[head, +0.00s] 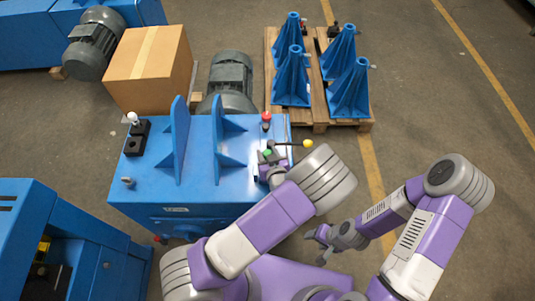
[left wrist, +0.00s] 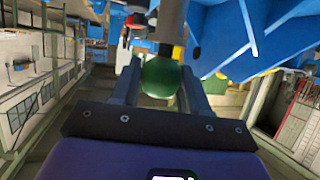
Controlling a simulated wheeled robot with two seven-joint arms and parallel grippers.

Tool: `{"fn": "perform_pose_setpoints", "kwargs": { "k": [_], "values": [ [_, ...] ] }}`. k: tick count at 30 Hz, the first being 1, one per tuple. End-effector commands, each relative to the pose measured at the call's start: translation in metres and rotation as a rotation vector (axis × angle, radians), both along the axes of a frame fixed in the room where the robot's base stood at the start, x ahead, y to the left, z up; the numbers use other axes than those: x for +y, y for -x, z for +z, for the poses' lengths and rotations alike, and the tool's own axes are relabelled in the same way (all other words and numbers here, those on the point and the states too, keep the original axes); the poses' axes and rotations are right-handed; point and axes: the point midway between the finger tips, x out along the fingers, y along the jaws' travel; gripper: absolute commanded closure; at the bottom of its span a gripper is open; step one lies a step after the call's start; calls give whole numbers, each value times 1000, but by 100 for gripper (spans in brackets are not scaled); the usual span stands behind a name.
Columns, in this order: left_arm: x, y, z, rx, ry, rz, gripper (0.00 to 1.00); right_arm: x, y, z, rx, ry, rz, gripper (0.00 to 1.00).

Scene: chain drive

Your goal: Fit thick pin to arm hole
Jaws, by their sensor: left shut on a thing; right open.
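A pin with a green ball knob (head: 267,153) is at the right edge of the blue bench top (head: 200,200). My left gripper (head: 271,160) is shut on it. In the left wrist view the green knob (left wrist: 160,77) sits between the two fingers, with a grey shaft (left wrist: 171,25) running beyond it. I cannot tell whether this is the thick pin, nor whether its tip is in a hole. The arm hole is not distinguishable. My right gripper (head: 322,240) is open and empty, low to the right of the bench.
A red knob (head: 266,118) and a yellow ball (head: 308,143) on a dark rod are close to my left gripper. Two blue upright plates (head: 180,140) (head: 217,145) stand on the bench. A black block (head: 137,138) holds a white-knobbed pin (head: 132,118). Blue stands (head: 348,90) are on a pallet behind.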

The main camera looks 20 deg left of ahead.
Motion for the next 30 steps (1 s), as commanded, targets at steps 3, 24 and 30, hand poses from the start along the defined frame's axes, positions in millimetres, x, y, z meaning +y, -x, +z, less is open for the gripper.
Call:
{"fn": "perform_pose_setpoints", "kwargs": {
  "k": [3,24,30],
  "values": [
    [0,0,0,-2,-1,1,96,0,0,-1,0,0,0,42],
    [0,0,0,-2,0,0,96,0,0,-2,0,0,0,42],
    [0,0,-5,-2,0,0,96,0,0,-6,0,0,0,42]
  ]
}}
